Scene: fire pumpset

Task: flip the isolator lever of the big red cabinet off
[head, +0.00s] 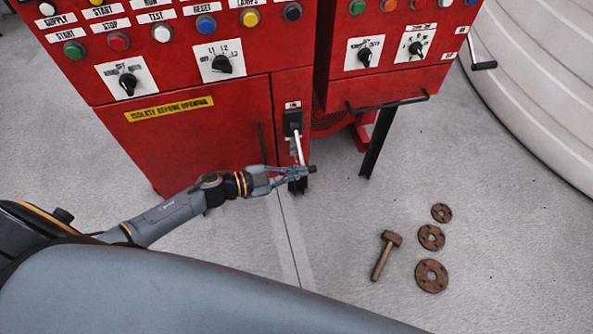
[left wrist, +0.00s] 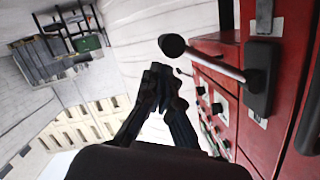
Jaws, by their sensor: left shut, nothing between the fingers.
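The big red cabinet (head: 210,135) stands at the upper left of the head view. Its isolator lever (head: 298,148) has a black mount on the right part of the front and a pale rod pointing down. In the left wrist view the lever (left wrist: 213,62) sticks out from its black mount and ends in a round black knob. My left gripper (head: 308,172) is shut and empty, overlapping the lever's lower end in the head view. In the left wrist view its fingertips (left wrist: 164,74) are beside the lever, with a visible gap to the knob. My right gripper is not in view.
A second red cabinet (head: 390,75) with a black bar handle stands close on the right. A large white ribbed tank (head: 545,90) is at the far right. A hammer (head: 385,255) and rusty flanges (head: 431,276) lie on the otherwise clear floor.

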